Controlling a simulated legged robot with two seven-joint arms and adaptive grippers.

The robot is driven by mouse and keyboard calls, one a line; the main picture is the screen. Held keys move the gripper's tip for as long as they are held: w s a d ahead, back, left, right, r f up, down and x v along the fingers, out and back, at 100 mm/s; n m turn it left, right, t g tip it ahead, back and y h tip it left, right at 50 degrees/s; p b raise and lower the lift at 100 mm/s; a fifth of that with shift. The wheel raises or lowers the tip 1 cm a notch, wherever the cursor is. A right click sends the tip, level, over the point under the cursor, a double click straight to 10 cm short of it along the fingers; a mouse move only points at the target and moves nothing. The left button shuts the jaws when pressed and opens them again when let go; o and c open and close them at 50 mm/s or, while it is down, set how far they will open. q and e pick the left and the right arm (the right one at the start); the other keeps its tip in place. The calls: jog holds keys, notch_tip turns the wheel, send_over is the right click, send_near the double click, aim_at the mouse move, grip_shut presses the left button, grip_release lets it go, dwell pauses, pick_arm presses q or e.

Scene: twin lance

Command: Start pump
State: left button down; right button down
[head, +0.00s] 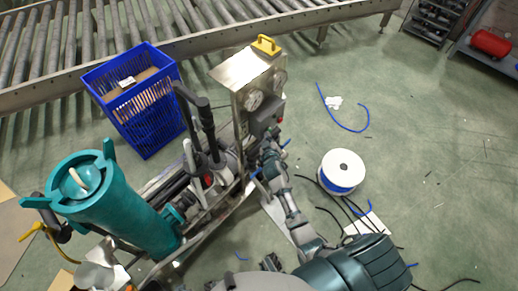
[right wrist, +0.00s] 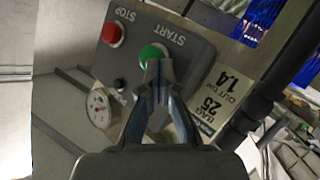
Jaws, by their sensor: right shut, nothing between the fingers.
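The grey control box (right wrist: 190,50) fills the upper middle of the right wrist view. It carries a green START button (right wrist: 151,52), a red STOP button (right wrist: 113,33) and a small dark-green lamp or button marked with a P-word (right wrist: 119,85). My right gripper (right wrist: 158,66) is shut and empty, its tips overlapping the lower edge of the START button. I cannot tell whether they touch it. In the head view the control box (head: 266,114) sits on the pump unit's steel panel (head: 245,72), with my right arm reaching up to it. My left gripper is not clearly seen.
A teal cylinder (head: 118,208) stands at the unit's left end. A blue crate (head: 145,115) stands behind it. A cable reel (head: 343,165) and loose cables lie on the floor at right. A roller conveyor (head: 190,41) runs along the back. Gauges (head: 254,100) face right.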

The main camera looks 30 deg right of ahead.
pick_arm(q)
jog(key=shift+d+r, duration=0.25)
jog(key=shift+d, duration=0.45)
jog(key=shift+d+r, duration=0.25)
jog(key=shift+d, duration=0.4)
pick_arm(e)
jog(key=shift+s+d+f, duration=0.1)
jog(key=shift+d+f, duration=0.15)
jog(key=shift+d, duration=0.6)
jog(key=shift+s+d+f, duration=0.1)
jog(key=shift+d+f, duration=0.15)
jog(key=shift+d, duration=0.55)
pick_arm(q)
jog(key=shift+a, duration=0.1)
pick_arm(e)
jog(key=shift+a+r, duration=0.1)
